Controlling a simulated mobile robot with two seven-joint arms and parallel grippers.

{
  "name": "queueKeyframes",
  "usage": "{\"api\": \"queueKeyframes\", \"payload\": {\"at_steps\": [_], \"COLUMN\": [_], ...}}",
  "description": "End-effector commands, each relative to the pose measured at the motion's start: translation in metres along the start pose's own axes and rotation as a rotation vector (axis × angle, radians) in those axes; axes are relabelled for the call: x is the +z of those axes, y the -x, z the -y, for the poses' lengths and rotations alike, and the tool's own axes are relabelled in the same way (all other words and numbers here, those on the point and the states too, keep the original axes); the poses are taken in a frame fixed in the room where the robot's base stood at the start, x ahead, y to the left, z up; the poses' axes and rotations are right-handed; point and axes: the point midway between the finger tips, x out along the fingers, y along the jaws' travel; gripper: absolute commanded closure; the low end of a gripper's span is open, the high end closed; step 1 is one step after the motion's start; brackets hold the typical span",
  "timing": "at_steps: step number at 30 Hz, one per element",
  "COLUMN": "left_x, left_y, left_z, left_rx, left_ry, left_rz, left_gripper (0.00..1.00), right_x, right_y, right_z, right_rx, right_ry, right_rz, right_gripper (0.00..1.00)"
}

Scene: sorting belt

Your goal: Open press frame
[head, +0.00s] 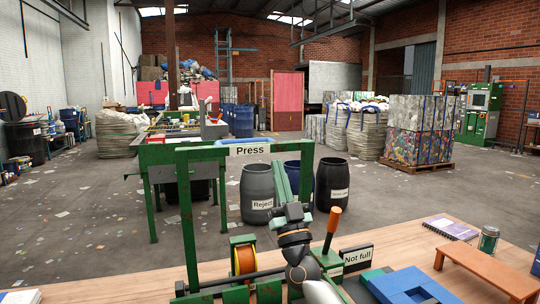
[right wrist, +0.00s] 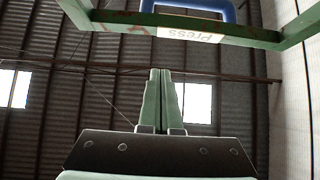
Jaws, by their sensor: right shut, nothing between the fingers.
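The green press frame (head: 189,220) stands upright on the wooden table, with a top bar labelled "Press" and a blue handle (head: 236,142) on the bar. In the right wrist view, the top bar (right wrist: 120,18) and blue handle (right wrist: 190,6) are ahead of my fingers, with the label upside down. My right gripper (head: 279,166) points up at the frame's opening, below and right of the handle. Its green fingers (right wrist: 160,75) are shut together, empty and apart from the bar. My left gripper is not in view.
An orange-handled lever (head: 333,222), a "Not full" sign (head: 357,256) and an orange spool (head: 244,262) are close to my right arm. A blue tray (head: 412,286), notebook (head: 452,228), jar (head: 489,239) and small brown bench (head: 486,268) occupy the table's right side.

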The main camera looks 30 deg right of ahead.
Motion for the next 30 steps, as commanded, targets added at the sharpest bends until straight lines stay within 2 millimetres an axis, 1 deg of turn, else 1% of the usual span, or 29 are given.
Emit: {"api": "queueKeyframes", "payload": {"at_steps": [1,4,6,12,18,30], "left_x": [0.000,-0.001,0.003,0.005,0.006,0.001], "left_y": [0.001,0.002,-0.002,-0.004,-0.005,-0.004], "left_z": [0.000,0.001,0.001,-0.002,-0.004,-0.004], "left_rx": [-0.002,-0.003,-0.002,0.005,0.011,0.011], "left_ry": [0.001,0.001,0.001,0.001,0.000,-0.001], "left_rz": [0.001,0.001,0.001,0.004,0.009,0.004], "left_gripper": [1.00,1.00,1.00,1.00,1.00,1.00], "right_x": [-0.002,-0.002,0.009,0.023,0.028,0.028], "right_y": [-0.012,-0.031,-0.035,-0.049,-0.055,-0.057], "right_z": [0.000,0.000,0.000,0.001,0.000,0.001], "right_rx": [0.000,0.000,-0.002,-0.002,-0.001,-0.001], "right_ry": [0.001,0.000,0.002,0.001,0.001,0.000], "right_rz": [-0.003,-0.002,0.001,0.001,0.001,0.004], "right_gripper": [1.00,1.00,1.00,1.00,1.00,1.00]}}
